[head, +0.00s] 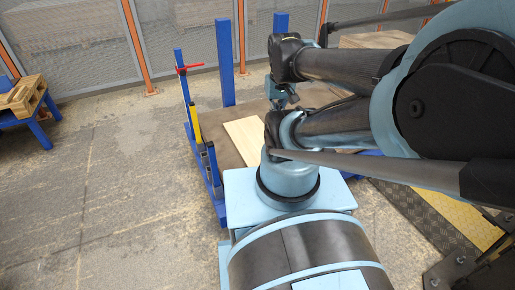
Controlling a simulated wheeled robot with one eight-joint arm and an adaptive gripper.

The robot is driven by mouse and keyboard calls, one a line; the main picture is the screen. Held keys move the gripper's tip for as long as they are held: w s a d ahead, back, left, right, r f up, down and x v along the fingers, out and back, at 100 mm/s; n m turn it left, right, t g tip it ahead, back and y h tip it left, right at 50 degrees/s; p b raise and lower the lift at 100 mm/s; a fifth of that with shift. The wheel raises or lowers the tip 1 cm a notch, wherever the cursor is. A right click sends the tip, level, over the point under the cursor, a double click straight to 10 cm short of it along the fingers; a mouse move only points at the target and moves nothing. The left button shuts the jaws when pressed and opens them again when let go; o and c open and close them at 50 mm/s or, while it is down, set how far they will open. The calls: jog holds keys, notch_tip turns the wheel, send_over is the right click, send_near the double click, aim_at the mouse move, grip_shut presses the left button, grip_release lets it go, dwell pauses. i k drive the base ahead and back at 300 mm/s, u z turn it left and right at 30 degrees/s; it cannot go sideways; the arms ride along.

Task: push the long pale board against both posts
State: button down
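The long pale board (241,133) lies flat on a brown table surface (215,127). Its near part is hidden behind my arm. Two thick blue posts stand at the far side, one (225,62) behind the board's left and one (281,22) further right, partly hidden by my arm. Bare brown surface shows between the board's visible left end and the left post. Contact at the right post cannot be seen. My gripper (281,97) is small and partly covered by my arm, near the board's far right; its fingers are too unclear to read.
A thin blue upright with a red bar (189,67), a yellow upright (196,122) and a short blue upright (214,165) line the table's left edge. Mesh fencing with orange posts (138,45) stands behind. The left floor is open.

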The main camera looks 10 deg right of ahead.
aim_at(247, 134)
jog(key=z, duration=2.25)
jog(key=k, duration=0.75)
jog(key=u, duration=2.6)
